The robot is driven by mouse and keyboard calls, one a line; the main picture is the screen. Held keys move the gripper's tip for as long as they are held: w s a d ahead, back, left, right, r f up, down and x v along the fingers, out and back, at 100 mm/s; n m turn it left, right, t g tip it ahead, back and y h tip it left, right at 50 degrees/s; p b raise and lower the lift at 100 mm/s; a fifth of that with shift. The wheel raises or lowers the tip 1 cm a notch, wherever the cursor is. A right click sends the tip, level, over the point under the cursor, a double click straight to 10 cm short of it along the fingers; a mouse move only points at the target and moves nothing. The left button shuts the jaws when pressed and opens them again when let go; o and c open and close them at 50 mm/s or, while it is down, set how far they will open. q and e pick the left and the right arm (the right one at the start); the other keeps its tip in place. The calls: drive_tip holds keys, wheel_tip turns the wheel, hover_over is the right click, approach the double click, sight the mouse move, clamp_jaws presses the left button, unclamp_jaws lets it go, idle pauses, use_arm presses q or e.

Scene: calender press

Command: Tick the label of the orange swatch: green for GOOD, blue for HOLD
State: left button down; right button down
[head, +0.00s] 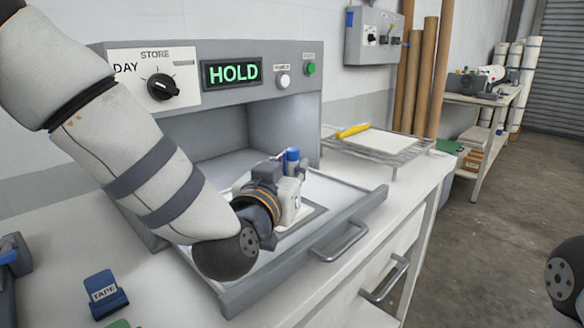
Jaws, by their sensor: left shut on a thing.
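The press display (232,72) reads HOLD in green letters. My left gripper (290,178) is over the pulled-out drawer (366,204) of the press, shut on a blue-topped thing (292,155), which looks like a blue marker standing roughly upright. Its lower end is hidden behind the gripper. A pale sheet with a grey border (312,212) lies in the drawer under the gripper, mostly covered by my arm. I see no orange swatch, and I cannot make out its label. My right gripper is not in view.
A wire rack (392,158) with a white sheet and a yellow tube-like thing (352,130) stands right of the press. The knob (162,87) and buttons are on its front. A blue TAPE block (104,293) sits at the lower left.

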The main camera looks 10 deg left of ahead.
use_arm(q)
drive_tip(key=shift+w, duration=0.15)
idle(0.4)
drive_tip(key=shift+w, duration=0.4)
drive_tip(key=shift+a, duration=0.1)
idle(0.4)
drive_tip(key=shift+r, duration=3.05)
drive_tip(key=shift+f, duration=0.1)
